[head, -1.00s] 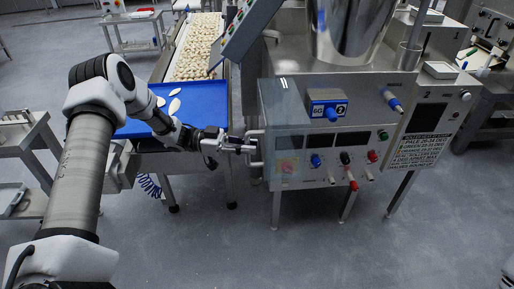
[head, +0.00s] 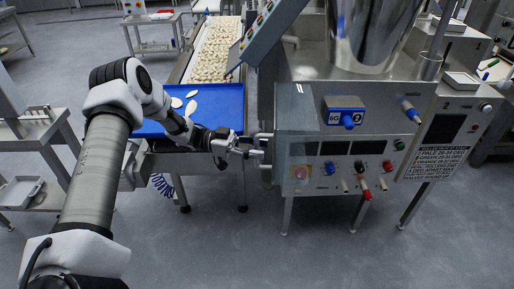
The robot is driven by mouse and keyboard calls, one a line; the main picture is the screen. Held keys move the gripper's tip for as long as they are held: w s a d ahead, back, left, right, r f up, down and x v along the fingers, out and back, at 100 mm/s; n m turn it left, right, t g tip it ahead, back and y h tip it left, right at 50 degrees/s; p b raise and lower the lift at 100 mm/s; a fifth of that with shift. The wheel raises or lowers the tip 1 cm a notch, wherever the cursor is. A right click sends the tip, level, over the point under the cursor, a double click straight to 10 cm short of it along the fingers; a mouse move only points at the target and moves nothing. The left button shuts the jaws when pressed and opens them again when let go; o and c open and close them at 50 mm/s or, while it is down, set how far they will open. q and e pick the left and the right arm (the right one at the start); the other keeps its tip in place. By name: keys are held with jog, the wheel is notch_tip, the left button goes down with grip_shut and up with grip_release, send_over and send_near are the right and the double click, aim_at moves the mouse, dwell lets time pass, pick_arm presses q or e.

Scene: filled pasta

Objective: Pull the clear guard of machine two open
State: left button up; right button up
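Machine two (head: 345,95) is a steel cabinet with a blue "2" plate on its front. The clear guard (head: 296,122) is a see-through pane at the left of that front, over a red button on a yellow patch. Its pale upright handle (head: 266,137) stands at its left edge. My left gripper (head: 250,150) reaches in from the left, with its fingertips at the handle. Whether the fingers are closed around the handle is too small to tell. The guard appears to lie close to the front. My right gripper is not in view.
A blue tray (head: 228,108) with a few pale pieces lies left of the machine, by a conveyor (head: 214,50) of filled pasta. Coloured knobs and a red-tipped lever line the lower panel. Grey floor (head: 300,255) in front is clear. A steel side table (head: 35,125) stands at left.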

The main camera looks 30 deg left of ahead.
pick_arm(q)
jog(key=shift+a, duration=0.1)
jog(key=v, duration=1.1)
jog(key=shift+s+a, duration=0.2)
jog(key=shift+a, duration=0.15)
